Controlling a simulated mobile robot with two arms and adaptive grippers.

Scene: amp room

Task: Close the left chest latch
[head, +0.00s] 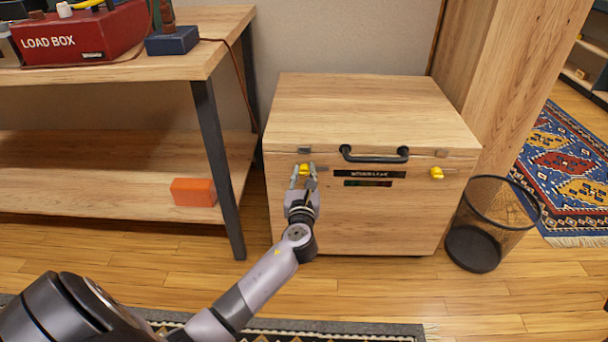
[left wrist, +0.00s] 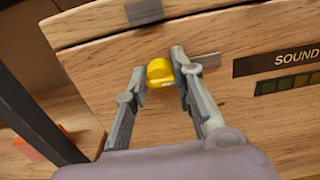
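The wooden chest (head: 350,225) stands on the floor with its lid down. The left chest latch is a yellow knob (head: 305,168) on the upper left of its front; it also shows in the left wrist view (left wrist: 160,72). A small metal plate (left wrist: 206,61) sits just right of it. My left gripper (head: 303,171) is at the left latch, its fingers apart on either side of the yellow knob. A second yellow latch (head: 437,173) is at the chest's right. My right gripper is not in view.
A black handle (head: 374,155) juts from the chest's upper front, right of my gripper. A workbench (head: 226,150) with a dark leg stands left, an orange box (head: 193,192) on its lower shelf. A mesh bin (head: 473,248) stands at the right.

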